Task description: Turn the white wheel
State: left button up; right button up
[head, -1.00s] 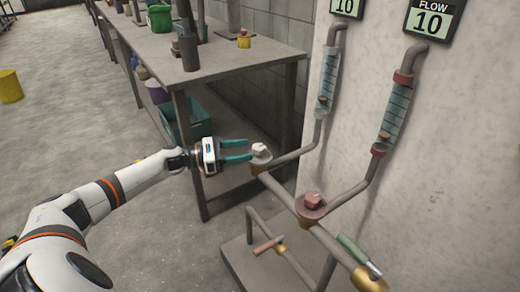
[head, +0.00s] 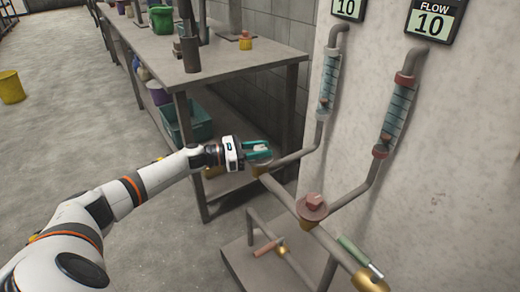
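The white wheel (head: 262,148) sits on the left end of the pipe run, in the middle of the head view. My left gripper (head: 260,150) is at the wheel, with one teal finger on the far side of its white knob and one on the near side. The fingers look about as far apart as before, so the gripper seems open around the knob. I cannot tell whether they touch it. The fingers hide much of the wheel's round base. My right gripper is not in view.
A red wheel (head: 312,204) stands on the same pipe, nearer and to the right. A green-handled lever (head: 354,252) and a red-handled lever (head: 266,247) are lower down. A metal table (head: 225,58) stands behind. Two flow tubes run up the wall at right.

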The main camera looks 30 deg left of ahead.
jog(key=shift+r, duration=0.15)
